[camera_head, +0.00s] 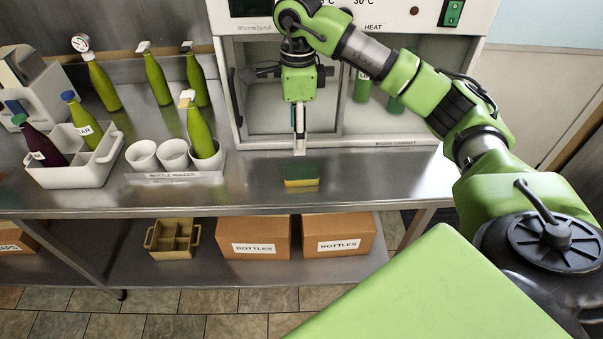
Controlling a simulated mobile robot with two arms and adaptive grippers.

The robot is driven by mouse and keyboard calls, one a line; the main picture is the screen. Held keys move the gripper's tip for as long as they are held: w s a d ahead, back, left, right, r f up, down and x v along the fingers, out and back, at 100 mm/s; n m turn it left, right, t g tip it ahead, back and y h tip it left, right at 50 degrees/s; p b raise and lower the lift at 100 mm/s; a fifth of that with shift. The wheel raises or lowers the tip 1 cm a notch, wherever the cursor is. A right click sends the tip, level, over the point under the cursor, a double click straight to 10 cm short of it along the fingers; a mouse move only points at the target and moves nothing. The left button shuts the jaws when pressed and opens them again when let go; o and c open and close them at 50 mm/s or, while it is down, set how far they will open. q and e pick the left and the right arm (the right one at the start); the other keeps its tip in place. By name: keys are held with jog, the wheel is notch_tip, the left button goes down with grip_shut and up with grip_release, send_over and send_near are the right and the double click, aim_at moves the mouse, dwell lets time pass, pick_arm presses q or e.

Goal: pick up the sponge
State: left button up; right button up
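The sponge (301,175), green on top and yellow below, lies on the steel counter (375,178) in front of the white cabinet. My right gripper (299,150) points straight down, with its fingertips just above and slightly behind the sponge in the picture. A small gap shows between the fingertips and the sponge. The fingers line up in this view, so I cannot tell how far apart they are. My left gripper is not in view.
The white warming cabinet (415,133) stands close behind the sponge. A white bottle holder (174,176) with a green bottle (201,130) is to the left, beside a white caddy (85,172). Boxes labelled "BOTTLES" (254,233) sit on the lower shelf. The counter around the sponge is clear.

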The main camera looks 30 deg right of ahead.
jog(key=p, duration=0.2)
send_over(301, 170)
notch_tip(301, 170, down, 8)
jog(key=shift+w+a+f, duration=0.1)
jog(key=shift+a+f, duration=0.05)
jog(key=shift+f, duration=0.3)
jog(key=f+p, duration=0.1)
jog(key=f, duration=0.1)
jog(key=f+p, duration=0.1)
jog(key=f, duration=0.1)
jog(key=shift+d+f, duration=0.2)
jog(key=shift+f, duration=0.15)
jog(key=c, duration=0.8)
